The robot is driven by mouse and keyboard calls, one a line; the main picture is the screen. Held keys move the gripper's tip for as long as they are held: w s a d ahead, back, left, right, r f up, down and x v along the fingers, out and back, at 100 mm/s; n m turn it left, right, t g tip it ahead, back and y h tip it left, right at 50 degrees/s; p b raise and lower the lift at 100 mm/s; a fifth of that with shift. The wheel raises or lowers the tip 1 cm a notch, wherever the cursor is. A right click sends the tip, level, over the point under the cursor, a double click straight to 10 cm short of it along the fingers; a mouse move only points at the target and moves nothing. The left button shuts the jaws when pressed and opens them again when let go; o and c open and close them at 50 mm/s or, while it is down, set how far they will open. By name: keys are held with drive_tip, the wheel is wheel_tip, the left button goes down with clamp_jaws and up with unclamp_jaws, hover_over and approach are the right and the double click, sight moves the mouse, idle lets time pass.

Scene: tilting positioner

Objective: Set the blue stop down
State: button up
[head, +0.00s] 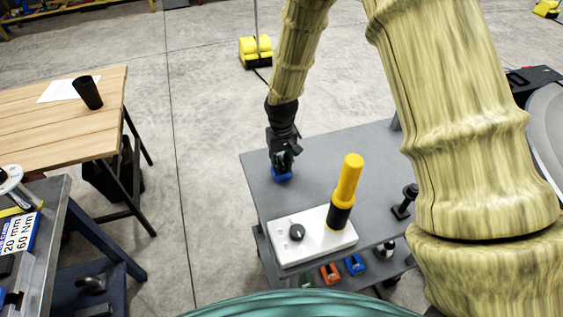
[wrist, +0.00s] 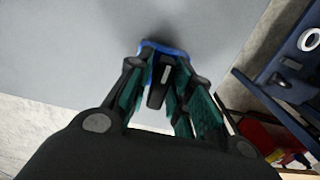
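The blue stop (head: 283,175) is at my gripper's fingertips, over the grey tabletop (head: 335,152) near its left edge. It also shows in the wrist view (wrist: 163,50) between the fingers, with a dark part in its middle. My gripper (head: 283,163) points down, and its teal-lined fingers (wrist: 158,88) lie on both sides of the stop, shut on it. The fingers hide part of the stop. I cannot tell whether its underside touches the tabletop.
A white box (head: 312,238) with a black knob and a yellow-and-black handle (head: 346,190) stands at the table's front. A lower shelf holds an orange (head: 330,273) and a blue piece (head: 354,264). A wooden table (head: 60,120) stands left.

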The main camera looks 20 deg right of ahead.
drive_tip(key=shift+o, duration=0.4)
drive_tip(key=shift+r, duration=0.2)
wheel_tip(320, 180, up, 12)
drive_tip(key=b, duration=0.3)
drive_tip(key=shift+b, duration=0.4)
